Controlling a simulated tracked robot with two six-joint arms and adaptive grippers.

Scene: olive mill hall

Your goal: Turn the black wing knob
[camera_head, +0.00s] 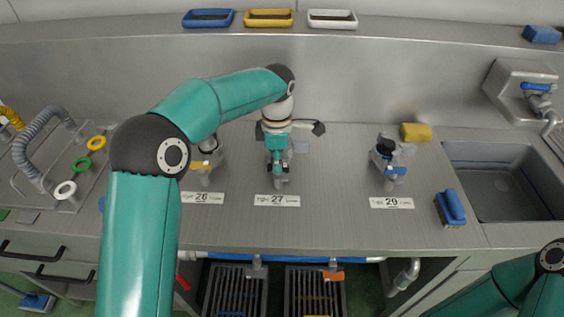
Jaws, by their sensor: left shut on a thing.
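My left arm reaches over the steel counter, and my left gripper (277,166) points down at the valve (281,184) behind the label 27. The gripper is shut on the small dark piece on top of this valve, which I take to be the black wing knob. My fingers hide most of the knob, so I cannot tell which way its wings point. My right arm shows only as a teal link at the lower right corner; its gripper is out of view.
A valve with a yellow lever (198,166) stands left behind label 26. A valve with a blue lever (395,171) stands right behind label 29. A yellow sponge (416,132), a blue brush (451,207) and a sink (500,182) lie farther right. The counter between 27 and 29 is clear.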

